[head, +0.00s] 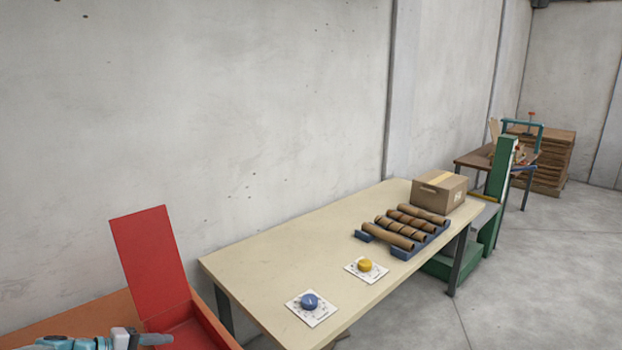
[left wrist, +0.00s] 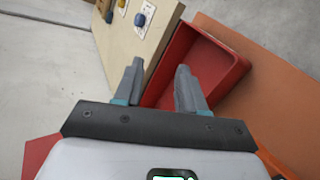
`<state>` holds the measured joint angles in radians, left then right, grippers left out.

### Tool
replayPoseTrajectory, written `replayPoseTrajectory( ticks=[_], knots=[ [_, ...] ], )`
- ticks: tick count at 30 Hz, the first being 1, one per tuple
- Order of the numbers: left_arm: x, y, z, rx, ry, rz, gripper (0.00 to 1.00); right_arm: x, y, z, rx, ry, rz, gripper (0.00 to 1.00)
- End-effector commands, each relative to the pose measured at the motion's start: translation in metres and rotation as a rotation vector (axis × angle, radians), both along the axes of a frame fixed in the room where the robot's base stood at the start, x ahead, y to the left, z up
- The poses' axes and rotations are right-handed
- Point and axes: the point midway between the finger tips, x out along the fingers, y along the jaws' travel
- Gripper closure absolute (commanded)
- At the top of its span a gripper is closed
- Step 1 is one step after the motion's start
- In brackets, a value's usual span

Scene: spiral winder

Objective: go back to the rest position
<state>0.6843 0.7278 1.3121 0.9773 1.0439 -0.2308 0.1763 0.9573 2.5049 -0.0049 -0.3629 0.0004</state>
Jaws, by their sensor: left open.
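My left gripper (left wrist: 160,85) is open and empty in the left wrist view, its two fingers apart in front of a red open box. In the head view only part of my left gripper (head: 140,340) shows at the bottom left edge, near the red box (head: 150,260) with its raised red lid. My right gripper is in neither view.
A pale table (head: 250,262) carries a blue knob (head: 309,301), a yellow knob (head: 365,265), several brown rolls on blue holders (head: 405,252) and a cardboard box (head: 438,191). A green machine (head: 502,170) stands behind its far end. Open floor lies at the right.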

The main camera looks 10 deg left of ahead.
Motion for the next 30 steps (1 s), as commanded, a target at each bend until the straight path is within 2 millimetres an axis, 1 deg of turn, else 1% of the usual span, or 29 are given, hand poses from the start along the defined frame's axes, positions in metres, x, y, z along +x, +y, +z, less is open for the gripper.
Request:
replayPoseTrajectory(
  ticks=[1, 2, 3, 5, 6, 8, 9, 11, 12, 14, 15, 18, 21, 23, 25, 30],
  knots=[
    [-0.007, -0.025, -0.040, 0.023, 0.078, -0.027, 0.60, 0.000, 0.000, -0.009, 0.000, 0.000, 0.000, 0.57],
    [-0.012, -0.039, -0.061, 0.046, 0.124, -0.044, 0.60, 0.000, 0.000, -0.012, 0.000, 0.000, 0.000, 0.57],
    [-0.021, -0.056, -0.088, 0.080, 0.183, -0.065, 0.60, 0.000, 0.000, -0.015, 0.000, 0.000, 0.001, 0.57],
    [-0.039, -0.083, -0.127, 0.141, 0.262, -0.108, 0.60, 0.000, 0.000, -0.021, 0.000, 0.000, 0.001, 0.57],
    [-0.053, -0.101, -0.152, 0.186, 0.311, -0.143, 0.60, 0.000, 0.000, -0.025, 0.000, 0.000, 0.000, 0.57],
    [-0.078, -0.129, -0.188, 0.264, 0.372, -0.206, 0.60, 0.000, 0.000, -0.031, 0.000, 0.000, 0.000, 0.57],
    [-0.096, -0.147, -0.211, 0.321, 0.404, -0.253, 0.60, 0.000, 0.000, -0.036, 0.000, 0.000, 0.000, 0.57],
    [-0.128, -0.173, -0.241, 0.413, 0.435, -0.339, 0.60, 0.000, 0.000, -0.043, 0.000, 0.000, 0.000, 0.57],
    [-0.150, -0.190, -0.260, 0.476, 0.442, -0.402, 0.60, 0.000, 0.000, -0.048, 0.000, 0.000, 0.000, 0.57],
    [-0.184, -0.215, -0.281, 0.565, 0.428, -0.502, 0.60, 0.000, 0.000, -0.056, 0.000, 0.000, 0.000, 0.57],
    [-0.206, -0.230, -0.292, 0.617, 0.403, -0.570, 0.60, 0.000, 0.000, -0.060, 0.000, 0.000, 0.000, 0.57],
    [-0.249, -0.260, -0.303, 0.701, 0.314, -0.706, 0.60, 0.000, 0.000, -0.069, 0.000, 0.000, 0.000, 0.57],
    [-0.276, -0.280, -0.304, 0.730, 0.239, -0.788, 0.60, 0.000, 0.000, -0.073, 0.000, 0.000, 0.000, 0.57],
    [-0.285, -0.286, -0.303, 0.736, 0.209, -0.814, 0.60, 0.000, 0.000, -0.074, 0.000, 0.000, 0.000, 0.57],
    [-0.290, -0.290, -0.301, 0.739, 0.190, -0.828, 0.60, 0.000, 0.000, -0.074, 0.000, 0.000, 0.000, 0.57],
    [-0.290, -0.290, -0.300, 0.739, 0.187, -0.827, 0.60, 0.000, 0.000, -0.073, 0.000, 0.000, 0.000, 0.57]
  ],
)
